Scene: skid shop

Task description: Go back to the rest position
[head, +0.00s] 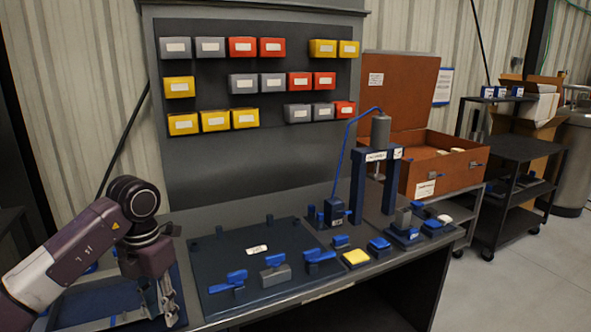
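My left arm comes in from the left edge, and its gripper (158,300) points down at the bench's left end. The gripper is over or beside a dark blue tray (85,305), which the arm partly hides. The fingers are small and seen at an angle, so I cannot tell whether they are open or shut. I see nothing clearly held in them. My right gripper is not in view.
A dark fixture plate (250,247) with blue clamps (274,270) lies right of the gripper. A press (376,170), a yellow-topped block (356,258) and an open brown case (440,165) stand further right. Bins (243,47) hang on the back panel.

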